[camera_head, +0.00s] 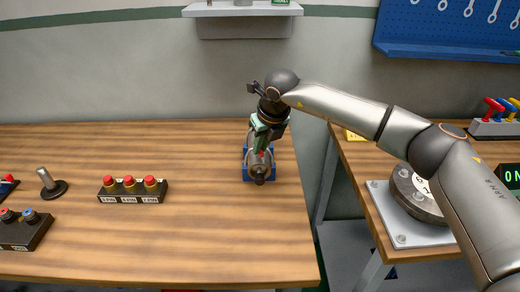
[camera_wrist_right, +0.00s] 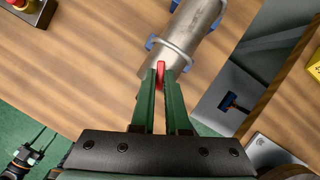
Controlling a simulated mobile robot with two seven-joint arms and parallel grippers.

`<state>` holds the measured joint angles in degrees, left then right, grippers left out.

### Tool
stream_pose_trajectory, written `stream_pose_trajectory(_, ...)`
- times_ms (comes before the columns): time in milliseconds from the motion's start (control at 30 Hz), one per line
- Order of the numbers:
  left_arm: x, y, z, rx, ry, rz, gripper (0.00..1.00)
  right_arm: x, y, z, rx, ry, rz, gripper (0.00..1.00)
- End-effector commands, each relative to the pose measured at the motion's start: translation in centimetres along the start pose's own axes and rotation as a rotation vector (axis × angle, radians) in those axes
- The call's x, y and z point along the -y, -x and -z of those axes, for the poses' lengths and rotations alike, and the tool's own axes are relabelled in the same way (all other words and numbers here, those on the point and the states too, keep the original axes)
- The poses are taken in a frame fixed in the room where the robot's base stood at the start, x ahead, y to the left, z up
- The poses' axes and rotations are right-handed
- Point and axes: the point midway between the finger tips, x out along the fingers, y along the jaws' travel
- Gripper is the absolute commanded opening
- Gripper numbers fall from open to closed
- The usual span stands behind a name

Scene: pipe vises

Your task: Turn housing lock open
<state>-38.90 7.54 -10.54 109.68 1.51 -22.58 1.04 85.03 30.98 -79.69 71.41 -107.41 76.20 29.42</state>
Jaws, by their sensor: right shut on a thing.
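A grey metal cylindrical housing (camera_head: 258,168) lies in a blue vise (camera_head: 247,172) near the right end of the wooden table. In the right wrist view, the housing (camera_wrist_right: 191,28) has a metal ring around it and blue vise parts beside it. A small red lock handle (camera_wrist_right: 160,68) sticks out by the ring. My right gripper (camera_wrist_right: 160,82) is shut on the red handle with its green fingers. In the head view, the right gripper (camera_head: 263,140) comes down over the housing and hides part of it.
Left on the table (camera_head: 60,245) are a box with red buttons (camera_head: 133,191), a metal joystick (camera_head: 48,182) and a dark button box (camera_head: 23,232). A gap separates it from a second table (camera_head: 440,262) with a round grey device. A shelf (camera_head: 243,10) hangs behind.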

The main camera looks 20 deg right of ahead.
Motion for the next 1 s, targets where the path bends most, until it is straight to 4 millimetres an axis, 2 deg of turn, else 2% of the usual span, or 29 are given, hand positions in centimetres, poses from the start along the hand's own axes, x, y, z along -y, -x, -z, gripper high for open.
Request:
stream_pose_trajectory(267, 0.0, -0.2, -0.2, 0.000, 0.000, 0.000, 0.50, 0.3, 0.0, -0.1, 0.001, 0.237, -0.102, 0.00)
stream_pose_trajectory(1000, -0.1, 0.8, 0.9, 0.000, 0.000, 0.000, 0.50, 0.8, 0.0, -0.5, 0.000, 0.846, -0.352, 0.00)
